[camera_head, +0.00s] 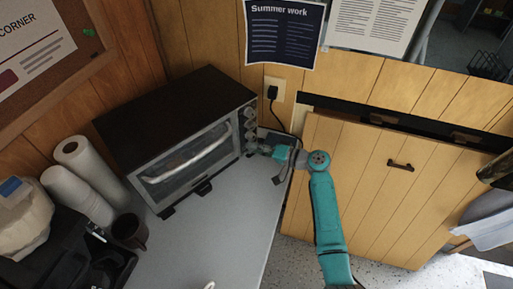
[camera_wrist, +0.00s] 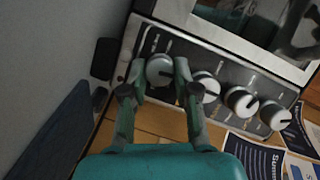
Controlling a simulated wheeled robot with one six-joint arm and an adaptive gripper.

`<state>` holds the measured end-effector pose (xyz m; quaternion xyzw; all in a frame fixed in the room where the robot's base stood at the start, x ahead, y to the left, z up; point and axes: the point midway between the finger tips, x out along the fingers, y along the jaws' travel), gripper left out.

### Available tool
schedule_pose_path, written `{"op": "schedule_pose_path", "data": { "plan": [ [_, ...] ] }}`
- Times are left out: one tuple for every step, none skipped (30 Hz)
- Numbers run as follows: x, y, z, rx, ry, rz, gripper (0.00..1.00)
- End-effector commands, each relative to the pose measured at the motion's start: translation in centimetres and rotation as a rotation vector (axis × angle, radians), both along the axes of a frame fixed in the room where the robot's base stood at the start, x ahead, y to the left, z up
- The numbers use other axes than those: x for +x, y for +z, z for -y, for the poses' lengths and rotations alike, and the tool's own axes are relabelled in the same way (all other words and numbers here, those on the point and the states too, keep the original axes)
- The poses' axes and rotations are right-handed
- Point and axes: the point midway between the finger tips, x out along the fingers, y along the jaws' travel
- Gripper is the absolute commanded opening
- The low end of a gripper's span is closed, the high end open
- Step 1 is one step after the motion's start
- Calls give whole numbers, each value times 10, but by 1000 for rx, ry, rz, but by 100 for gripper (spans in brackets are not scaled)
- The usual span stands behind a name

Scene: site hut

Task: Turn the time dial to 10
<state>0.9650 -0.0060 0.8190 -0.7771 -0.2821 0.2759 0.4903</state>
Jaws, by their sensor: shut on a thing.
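The toaster oven (camera_head: 185,130) stands on the grey counter, with a column of several knobs on the right of its front. My gripper (camera_head: 264,149) is at the lowest knob of that column. In the wrist view my gripper (camera_wrist: 160,72) has one finger on each side of the end knob (camera_wrist: 159,69), shut on it. The other knobs (camera_wrist: 240,101) are free of the fingers.
A plug with a black cord (camera_head: 272,92) is in the wall socket just behind my gripper. Paper rolls (camera_head: 90,170) and a dark mug (camera_head: 129,232) stand left of the oven. The counter (camera_head: 225,220) in front of the oven is mostly clear.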

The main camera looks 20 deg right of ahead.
Motion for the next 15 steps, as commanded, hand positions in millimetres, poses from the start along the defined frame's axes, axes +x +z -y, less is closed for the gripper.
{"op": "schedule_pose_path", "data": {
  "plan": [
    [0,-1,1,24,-1,-12,0],
    [0,-1,1,38,-1,-18,0],
    [0,-1,1,54,-2,-26,0],
    [0,-1,1,66,-2,-31,0],
    [0,-1,1,75,-2,-35,0],
    [0,-1,1,88,-2,-41,0],
    [0,-1,1,97,-2,-45,0],
    [0,-1,1,104,-2,-49,0],
    [0,-1,1,113,-2,-52,0],
    [0,-1,1,118,-2,-55,0],
    [1,-1,1,122,-3,-58,0],
    [0,-1,1,126,-2,-59,0],
    [0,-1,1,129,-2,-61,0],
    [0,-1,1,131,-2,-62,0],
    [0,-2,1,133,-2,-62,0]
  ]
}}
